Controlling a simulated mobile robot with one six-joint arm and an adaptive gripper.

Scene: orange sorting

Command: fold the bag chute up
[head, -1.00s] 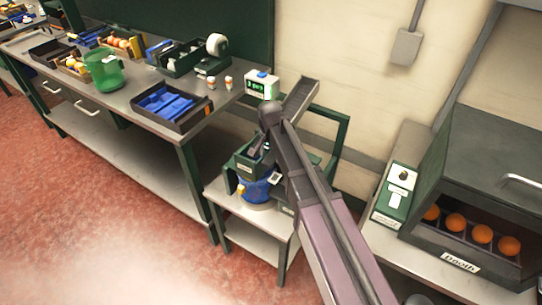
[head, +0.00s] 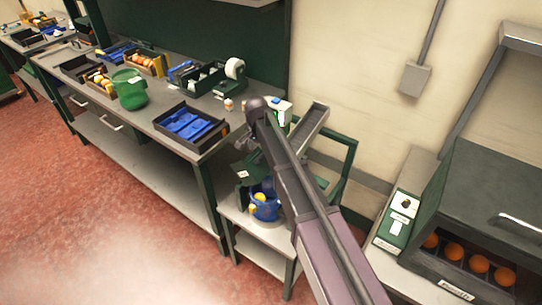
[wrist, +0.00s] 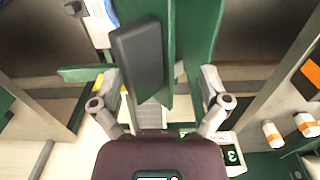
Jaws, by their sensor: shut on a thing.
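My gripper (wrist: 162,82) shows in the wrist view with its fingers on either side of a green panel (wrist: 185,50) and a dark grey block (wrist: 138,62). It is shut on this part, which appears to be the bag chute; the exact contact is hard to see. A dark green flap with a white label (head: 243,172) stands tilted above the blue bag (head: 265,207). The bag is open at the top, with a yellow fruit in it. A grey sloping trough (head: 305,128) rises behind my arm.
A green frame (head: 349,165) stands right of the small stand. The long bench at left holds a tray with blue dividers (head: 215,143) and a green bucket (head: 130,90). At right, a dark booth (head: 480,190) holds several oranges. Red floor is clear at front left.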

